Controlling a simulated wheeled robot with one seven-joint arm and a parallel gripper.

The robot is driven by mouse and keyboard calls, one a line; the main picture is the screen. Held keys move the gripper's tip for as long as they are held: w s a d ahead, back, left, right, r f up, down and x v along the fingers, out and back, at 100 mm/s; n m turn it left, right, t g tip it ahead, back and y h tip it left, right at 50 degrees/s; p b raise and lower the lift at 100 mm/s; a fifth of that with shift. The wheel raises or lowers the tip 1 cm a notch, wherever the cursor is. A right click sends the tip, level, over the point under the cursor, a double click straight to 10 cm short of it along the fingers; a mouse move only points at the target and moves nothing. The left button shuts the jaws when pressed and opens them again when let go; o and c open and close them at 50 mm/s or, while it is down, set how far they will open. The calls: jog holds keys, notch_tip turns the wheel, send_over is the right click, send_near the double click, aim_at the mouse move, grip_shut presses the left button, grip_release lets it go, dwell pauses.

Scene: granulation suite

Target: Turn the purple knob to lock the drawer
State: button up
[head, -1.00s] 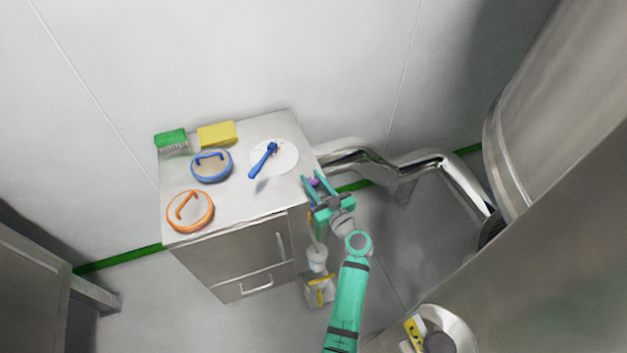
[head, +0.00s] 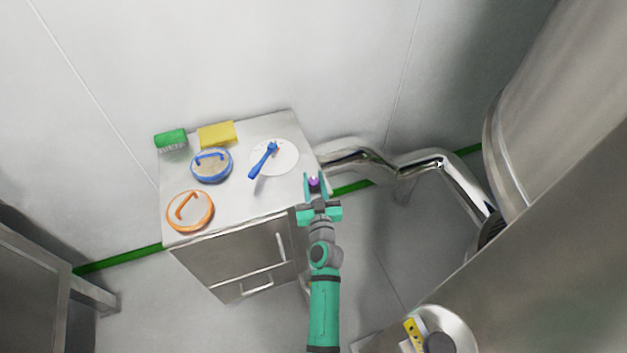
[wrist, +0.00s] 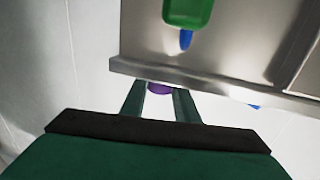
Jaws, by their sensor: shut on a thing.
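The purple knob (head: 314,182) is at the right side of the steel cabinet, close to its top edge. In the wrist view a sliver of the knob (wrist: 159,88) shows between my two fingers, just past the cabinet's edge. My gripper (head: 315,187) is shut on the knob, with one teal finger on each side of it. The knob's pointer or marking cannot be seen. A drawer (head: 245,288) with a bar handle is low on the cabinet front and looks closed. My arm covers part of the cabinet's right side.
The cabinet top (head: 235,212) holds an orange-rimmed lid (head: 190,221), a blue-rimmed sieve (head: 211,174), a green brush (head: 171,137), a yellow sponge (head: 217,134) and a white disc (head: 287,158) with a blue scoop (head: 264,160). Steel pipes (head: 428,164) run at right. A green-blue object (wrist: 187,14) shows in the wrist view.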

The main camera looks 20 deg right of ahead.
jog(key=shift+s+f, duration=0.1)
jog(key=shift+f, duration=0.05)
jog(key=o, duration=1.1)
jog(key=shift+c, duration=0.2)
jog(key=s, duration=0.3)
jog(key=s+a, duration=0.1)
jog(key=s, duration=0.3)
jog(key=s+a, duration=0.1)
jog(key=s, duration=0.2)
jog(key=shift+s+a, duration=0.1)
jog(key=shift+s, duration=0.2)
